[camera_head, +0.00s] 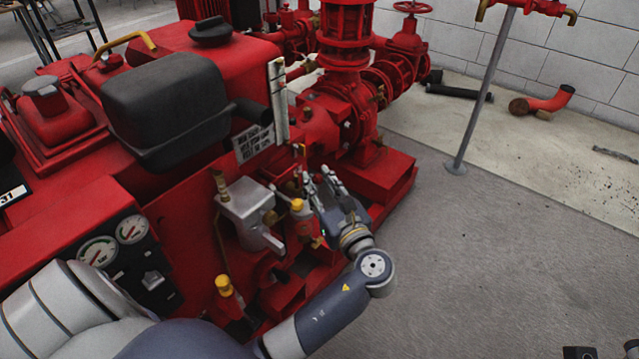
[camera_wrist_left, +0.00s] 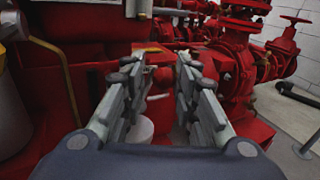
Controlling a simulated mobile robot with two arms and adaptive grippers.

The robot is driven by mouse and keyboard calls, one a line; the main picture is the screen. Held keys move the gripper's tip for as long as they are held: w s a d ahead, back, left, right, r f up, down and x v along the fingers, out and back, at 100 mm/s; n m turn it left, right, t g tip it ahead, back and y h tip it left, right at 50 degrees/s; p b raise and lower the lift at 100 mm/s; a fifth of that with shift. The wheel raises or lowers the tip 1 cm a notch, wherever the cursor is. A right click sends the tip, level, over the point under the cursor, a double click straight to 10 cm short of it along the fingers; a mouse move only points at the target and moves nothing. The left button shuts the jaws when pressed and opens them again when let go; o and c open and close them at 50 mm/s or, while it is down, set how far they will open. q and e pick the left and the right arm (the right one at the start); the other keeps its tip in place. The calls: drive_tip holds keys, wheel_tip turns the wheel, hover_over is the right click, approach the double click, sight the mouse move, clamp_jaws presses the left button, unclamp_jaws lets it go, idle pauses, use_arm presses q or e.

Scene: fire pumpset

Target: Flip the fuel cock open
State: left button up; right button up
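My left gripper (camera_head: 324,178) is beside the red pump engine (camera_head: 95,215), with its fingers pointing up and away from me. It is open and looks empty, with a clear gap between the fingers in the left wrist view (camera_wrist_left: 155,68). A small brass-coloured fitting (camera_head: 303,180) on the engine side is just left of the fingertips. I cannot tell for sure that it is the fuel cock, or how its lever is turned. In the left wrist view a small orange-yellow piece (camera_wrist_left: 148,49) shows beyond the left finger.
A grey metal box (camera_head: 246,204) and a yellow-capped red part (camera_head: 298,208) stand left of the gripper. The black muffler (camera_head: 170,105) is above. The red pump (camera_head: 345,105) rises behind. Grey floor (camera_head: 490,260) is free at right. Unclear dark pieces show at the bottom right edge.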

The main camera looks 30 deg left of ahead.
use_arm(q)
clamp_jaws()
drive_tip(key=shift+s+a+n+y+p, duration=0.1)
drive_tip(key=shift+s+n+y+p, duration=0.3)
drive_tip(key=shift+n, duration=0.3)
drive_tip(key=shift+s+n+t+y, duration=0.3)
drive_tip(key=shift+s+n+y, duration=0.15)
drive_tip(key=shift+n, duration=0.65)
drive_tip(key=shift+a, duration=0.1)
drive_tip(key=o, duration=0.8)
unclamp_jaws()
drive_tip(key=shift+o, duration=0.4)
drive_tip(key=shift+a+f, duration=0.1)
